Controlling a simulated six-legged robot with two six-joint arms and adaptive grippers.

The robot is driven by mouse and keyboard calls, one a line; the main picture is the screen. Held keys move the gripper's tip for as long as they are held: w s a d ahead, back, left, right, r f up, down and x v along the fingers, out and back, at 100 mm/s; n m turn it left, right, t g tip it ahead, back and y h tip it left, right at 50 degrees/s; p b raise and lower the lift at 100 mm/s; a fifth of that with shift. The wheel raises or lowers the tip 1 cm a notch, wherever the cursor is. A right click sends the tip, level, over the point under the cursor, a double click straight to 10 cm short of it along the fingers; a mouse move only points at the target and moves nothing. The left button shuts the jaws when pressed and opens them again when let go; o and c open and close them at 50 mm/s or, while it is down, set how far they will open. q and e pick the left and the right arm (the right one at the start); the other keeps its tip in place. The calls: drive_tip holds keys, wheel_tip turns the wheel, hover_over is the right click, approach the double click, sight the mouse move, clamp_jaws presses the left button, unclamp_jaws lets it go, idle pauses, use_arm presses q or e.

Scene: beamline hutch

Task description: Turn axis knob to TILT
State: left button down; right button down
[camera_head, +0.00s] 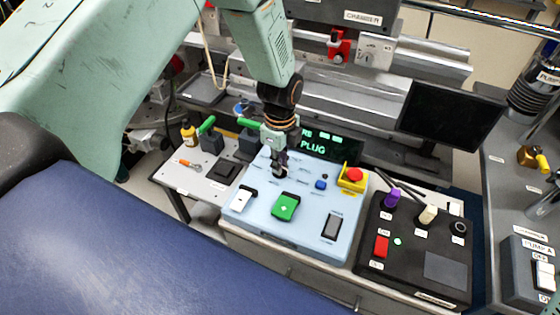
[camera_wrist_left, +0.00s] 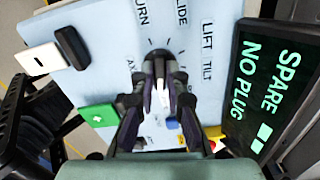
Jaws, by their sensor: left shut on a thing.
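The axis knob is mostly hidden under my left gripper (camera_head: 279,168), at the upper left of the light blue control panel (camera_head: 262,213). In the left wrist view the fingers of my left gripper (camera_wrist_left: 161,84) are closed together on the knob, which they cover. Around it the panel shows printed labels, including the TILT label (camera_wrist_left: 208,72), LIFT, one ending in LIDE and one ending in URN. I cannot tell which label the knob points to. My right gripper does not show in either view.
The panel also carries a green button (camera_head: 286,206), a white switch (camera_head: 241,199), a blue button (camera_head: 320,184) and a red stop button (camera_head: 354,175) on yellow. A display (camera_head: 325,145) stands behind.

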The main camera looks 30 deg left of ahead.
use_arm(q)
drive_tip(key=shift+n, duration=0.3)
drive_tip(key=n+p, duration=0.1)
drive_tip(key=n, duration=0.1)
drive_tip(key=shift+n, duration=0.3)
drive_tip(key=n+p, duration=0.1)
drive_tip(key=n, duration=0.3)
drive_tip(key=shift+n+p, duration=0.3)
drive_tip(key=shift+p, duration=0.1)
drive_tip(key=n+p, duration=0.1)
drive_tip(key=n, duration=0.3)
drive_tip(key=shift+n+p, duration=0.3)
drive_tip(key=shift+n, duration=1.7)
drive_tip(key=c, duration=1.4)
unclamp_jaws()
drive_tip(key=shift+o, duration=0.2)
drive_tip(key=shift+r, duration=0.1)
